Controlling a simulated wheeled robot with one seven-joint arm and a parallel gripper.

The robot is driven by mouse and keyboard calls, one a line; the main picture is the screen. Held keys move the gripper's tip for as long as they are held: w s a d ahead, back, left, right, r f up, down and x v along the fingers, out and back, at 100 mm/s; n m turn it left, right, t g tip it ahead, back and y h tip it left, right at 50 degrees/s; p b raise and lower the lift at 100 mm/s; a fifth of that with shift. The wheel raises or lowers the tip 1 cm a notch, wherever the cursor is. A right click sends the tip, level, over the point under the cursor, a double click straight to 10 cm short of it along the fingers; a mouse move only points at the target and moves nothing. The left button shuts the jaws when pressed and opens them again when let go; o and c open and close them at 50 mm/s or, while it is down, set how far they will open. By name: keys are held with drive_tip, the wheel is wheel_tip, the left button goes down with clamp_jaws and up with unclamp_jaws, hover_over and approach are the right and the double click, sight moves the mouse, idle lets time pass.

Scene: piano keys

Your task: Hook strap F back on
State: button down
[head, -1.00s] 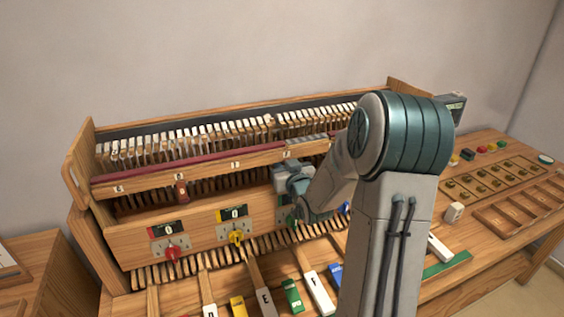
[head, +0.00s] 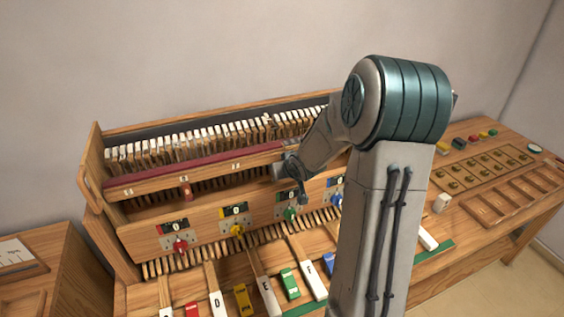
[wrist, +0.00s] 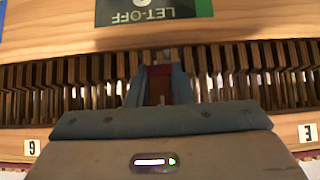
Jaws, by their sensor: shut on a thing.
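My gripper (wrist: 157,88) shows in the wrist view with its two blue-grey fingers shut on a small dark red piece (wrist: 156,85). I cannot read any letter on it, so I cannot tell if it is strap F. A reddish-brown tab (head: 186,191) hangs below the rail further left. The key marked F (head: 308,268) lies in front.
Knobs in red (head: 180,247), yellow (head: 237,231) and blue line the front panel below the rail. A row of wooden parts (wrist: 60,78) runs behind my fingers. A green LET-OFF label (wrist: 180,10) is close by. My arm hides the instrument's right end.

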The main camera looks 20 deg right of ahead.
drive_tip(key=shift+s+g, duration=0.15)
drive_tip(key=shift+g, duration=0.35)
drive_tip(key=shift+s, duration=0.1)
drive_tip(key=c, duration=1.3)
unclamp_jaws()
drive_tip(key=shift+w+r+v, duration=0.1)
drive_tip(key=shift+v, duration=3.35)
drive_tip(key=shift+w+r+v, duration=0.1)
drive_tip(key=shift+w+v, duration=0.05)
drive_tip(key=shift+v, duration=3.3)
